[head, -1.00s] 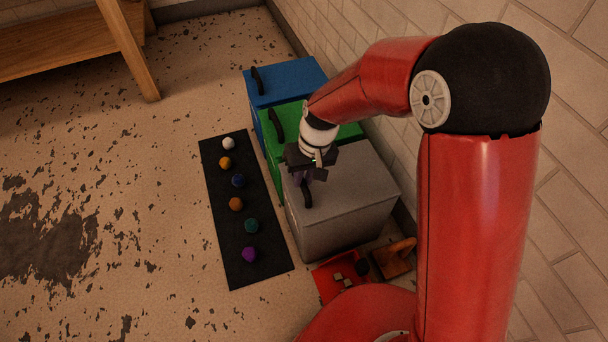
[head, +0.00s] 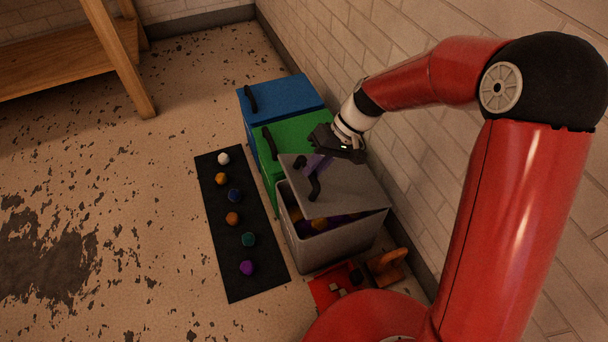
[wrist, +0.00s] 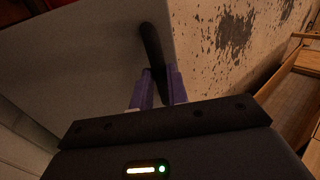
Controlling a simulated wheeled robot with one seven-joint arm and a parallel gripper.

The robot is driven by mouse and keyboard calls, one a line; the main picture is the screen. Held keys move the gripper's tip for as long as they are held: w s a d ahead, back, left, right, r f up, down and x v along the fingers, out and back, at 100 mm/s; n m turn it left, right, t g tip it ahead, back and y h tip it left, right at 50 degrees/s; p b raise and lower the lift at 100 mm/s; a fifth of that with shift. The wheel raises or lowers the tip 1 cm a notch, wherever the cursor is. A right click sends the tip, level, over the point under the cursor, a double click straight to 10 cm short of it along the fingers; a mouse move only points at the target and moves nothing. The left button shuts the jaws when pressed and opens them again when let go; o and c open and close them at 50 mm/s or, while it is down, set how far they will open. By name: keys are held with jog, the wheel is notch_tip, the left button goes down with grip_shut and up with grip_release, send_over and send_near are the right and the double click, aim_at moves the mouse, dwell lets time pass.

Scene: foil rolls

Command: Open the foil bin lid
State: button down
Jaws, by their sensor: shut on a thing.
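The grey bin (head: 338,244) stands at the near end of a row of three bins. Its grey lid (head: 350,194) is tilted up, partly open, and the gap at the front shows orange and purple things inside. My gripper (head: 313,170) is shut on the black lid handle (head: 314,188), with its purple fingers on either side of it. In the wrist view, the fingers (wrist: 158,78) are around the handle (wrist: 152,42), and the lid's grey face (wrist: 90,60) fills the left.
A green bin (head: 284,138) and a blue bin (head: 285,95) stand behind, lids down. A black mat (head: 230,190) with several coloured balls lies left. A red dustpan (head: 328,284) and wooden-handled brush (head: 385,266) lie near the base. A brick wall (head: 350,50) runs along the right.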

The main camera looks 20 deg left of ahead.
jog(key=w+d+r+g+y+p, duration=0.1)
jog(key=w+d+r+p, duration=0.3)
jog(key=w+d+r, duration=0.1)
jog(key=shift+w+d+r, duration=0.15)
jog(key=shift+d+r, duration=0.5)
jog(key=shift+d, duration=0.1)
jog(key=shift+f, duration=0.1)
jog(key=c, duration=1.4)
grip_release()
jog(key=shift+w+d, duration=0.1)
jog(key=shift+o, duration=0.2)
jog(key=shift+a, duration=0.2)
